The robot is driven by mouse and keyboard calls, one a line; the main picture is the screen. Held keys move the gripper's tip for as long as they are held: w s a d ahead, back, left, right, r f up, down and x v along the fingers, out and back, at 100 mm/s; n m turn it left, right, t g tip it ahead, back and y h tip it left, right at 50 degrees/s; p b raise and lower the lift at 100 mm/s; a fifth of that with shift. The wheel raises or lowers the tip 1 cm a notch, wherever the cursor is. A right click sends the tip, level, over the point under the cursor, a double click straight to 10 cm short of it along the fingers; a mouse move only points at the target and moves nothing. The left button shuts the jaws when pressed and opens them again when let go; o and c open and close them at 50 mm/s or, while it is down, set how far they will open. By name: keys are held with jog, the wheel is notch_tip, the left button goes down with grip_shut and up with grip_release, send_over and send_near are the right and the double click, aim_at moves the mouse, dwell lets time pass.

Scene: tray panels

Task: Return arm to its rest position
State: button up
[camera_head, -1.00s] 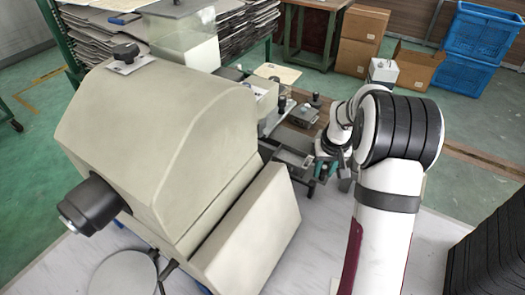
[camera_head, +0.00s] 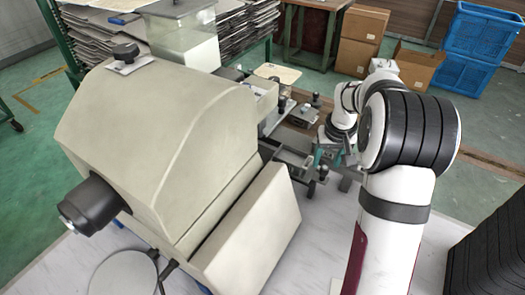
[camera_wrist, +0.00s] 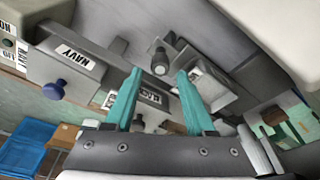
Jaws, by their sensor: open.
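My gripper (camera_wrist: 158,76) has two teal fingers. In the wrist view they stand apart with nothing held between them. In the head view my gripper (camera_head: 332,158) is small and partly hidden by my own arm, close to the right side of the beige machine. In the wrist view, grey fixture parts lie beyond the fingertips, including a block with a NAVY label (camera_wrist: 80,60) and a dark blue knob (camera_wrist: 54,89). A round-ended grey post (camera_wrist: 160,62) shows between the fingers. I cannot tell how far the fingers are from these parts.
The large beige machine (camera_head: 160,130) fills the left and middle, with a dark cylinder (camera_head: 90,205) at its front. A black ribbed stack (camera_head: 490,255) stands at the lower right. Blue crates (camera_head: 480,40) and cardboard boxes (camera_head: 360,40) are behind.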

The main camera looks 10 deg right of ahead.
jog(key=v, duration=0.2)
jog(key=shift+w+r, duration=0.2)
jog(key=shift+r, duration=0.2)
jog(key=shift+s+a, duration=0.1)
jog(key=s+a+r+m+g+y, duration=0.1)
jog(key=s+a+r, duration=0.2)
jog(key=s+a, duration=0.6)
jog(key=s+a+r+m+g+y, duration=0.1)
jog(key=s+a+r, duration=0.2)
jog(key=s+a, duration=0.6)
jog(key=s+a+f, duration=0.2)
jog(key=s+a, duration=0.2)
jog(key=s, duration=0.8)
jog(key=shift+s+m+g, duration=0.3)
